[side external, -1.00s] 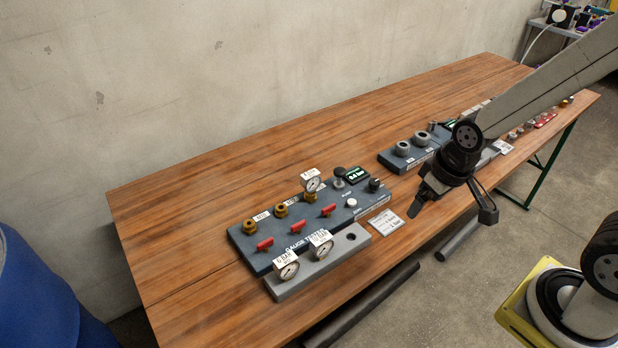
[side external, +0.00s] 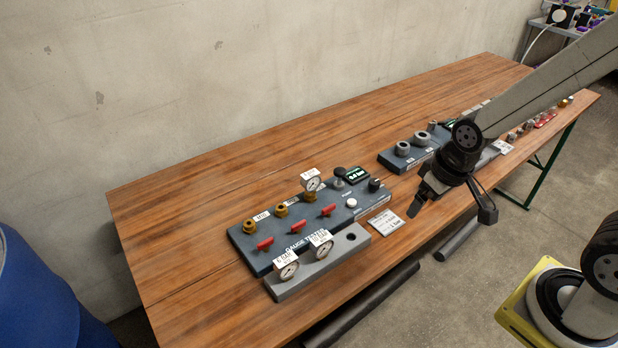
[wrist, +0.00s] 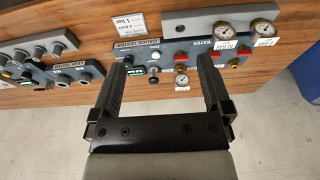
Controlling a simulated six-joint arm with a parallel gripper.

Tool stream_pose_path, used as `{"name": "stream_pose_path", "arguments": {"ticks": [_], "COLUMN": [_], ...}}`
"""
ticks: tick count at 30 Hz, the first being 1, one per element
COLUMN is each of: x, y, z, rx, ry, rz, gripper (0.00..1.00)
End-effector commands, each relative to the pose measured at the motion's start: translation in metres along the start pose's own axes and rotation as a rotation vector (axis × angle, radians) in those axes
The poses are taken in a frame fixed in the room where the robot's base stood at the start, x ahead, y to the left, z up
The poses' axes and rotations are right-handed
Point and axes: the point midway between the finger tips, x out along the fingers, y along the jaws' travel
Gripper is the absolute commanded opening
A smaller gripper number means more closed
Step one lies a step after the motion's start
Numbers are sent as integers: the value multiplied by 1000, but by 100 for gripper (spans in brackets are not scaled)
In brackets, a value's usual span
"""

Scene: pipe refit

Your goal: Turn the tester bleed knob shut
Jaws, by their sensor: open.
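The gauge tester (side external: 240,237) is a dark blue-grey block on the bench. A white round knob (side external: 351,203) stands at its right end; a black knob (side external: 339,171) and a dark fitting (side external: 375,185) are nearby. Their small labels are too blurred to show for certain which is the bleed knob. The white knob also shows in the wrist view (wrist: 155,55), with the black knob (wrist: 153,80) below it. My gripper (side external: 452,207) is open and empty, above and right of the tester, touching nothing. In the wrist view its fingers (wrist: 162,62) frame the tester's knob end.
Red valve levers (side external: 298,227), brass ports and an upright gauge (side external: 311,181) crowd the tester. A grey block (side external: 330,262) with two gauges lies in front. A card (side external: 386,222) lies beside it. Another fixture (side external: 404,157) stands to the right. The bench's left side is clear.

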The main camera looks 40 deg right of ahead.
Motion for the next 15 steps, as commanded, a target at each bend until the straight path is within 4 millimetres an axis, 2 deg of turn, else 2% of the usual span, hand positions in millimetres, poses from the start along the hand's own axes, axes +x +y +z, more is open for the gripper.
{"name": "stream_pose_path", "arguments": {"ticks": [8, 15], "x": [3, 16], "y": [3, 14], "z": [-11, -50], "rx": [-26, -132], "ry": [-8, -42], "rz": [2, 5], "gripper": [85, 85]}}
